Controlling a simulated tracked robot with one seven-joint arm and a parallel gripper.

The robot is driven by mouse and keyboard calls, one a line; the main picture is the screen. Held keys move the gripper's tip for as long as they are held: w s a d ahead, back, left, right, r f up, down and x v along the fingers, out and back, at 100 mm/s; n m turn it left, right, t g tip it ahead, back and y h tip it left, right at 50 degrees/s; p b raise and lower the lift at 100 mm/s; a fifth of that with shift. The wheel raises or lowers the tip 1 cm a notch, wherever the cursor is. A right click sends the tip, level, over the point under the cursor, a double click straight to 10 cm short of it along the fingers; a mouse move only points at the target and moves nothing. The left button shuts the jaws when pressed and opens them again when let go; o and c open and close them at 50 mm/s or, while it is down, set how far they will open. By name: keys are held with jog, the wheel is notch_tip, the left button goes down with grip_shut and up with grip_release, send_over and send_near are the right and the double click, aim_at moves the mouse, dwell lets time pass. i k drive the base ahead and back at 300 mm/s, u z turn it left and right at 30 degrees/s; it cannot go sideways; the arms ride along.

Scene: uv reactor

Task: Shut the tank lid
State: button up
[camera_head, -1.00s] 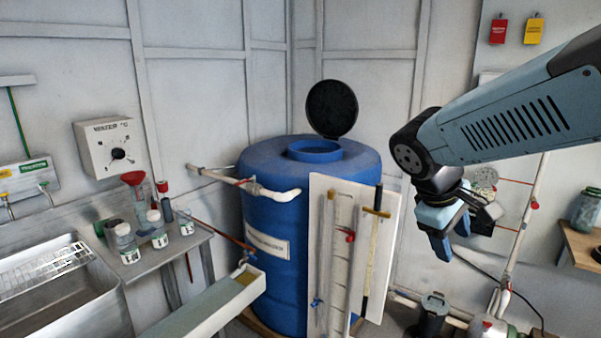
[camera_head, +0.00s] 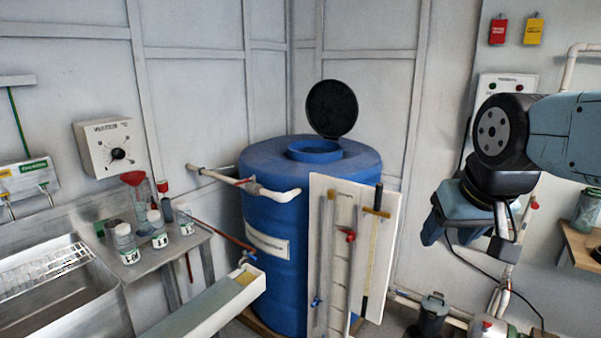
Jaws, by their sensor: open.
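The blue tank (camera_head: 272,220) stands in the corner of the room. Its round black lid (camera_head: 332,108) is raised, standing nearly upright at the back right of the tank's top opening (camera_head: 315,150). My gripper (camera_head: 462,250) hangs to the right of the tank, pointing down, open and empty. It is well apart from the lid and lower in the picture. Part of the gripper's jaw is hard to make out against the pipes behind it.
A white panel (camera_head: 345,190) with tubes and a gauge stands in front of the tank's right side. White pipes (camera_head: 240,183) reach the tank from the left. A bench with bottles (camera_head: 158,228) and a trough (camera_head: 215,305) lie at left. A wooden shelf (camera_head: 585,240) is at right.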

aim_at(332, 106)
jog(key=u, duration=0.4)
jog(key=i, duration=1.55)
jog(key=z, duration=0.6)
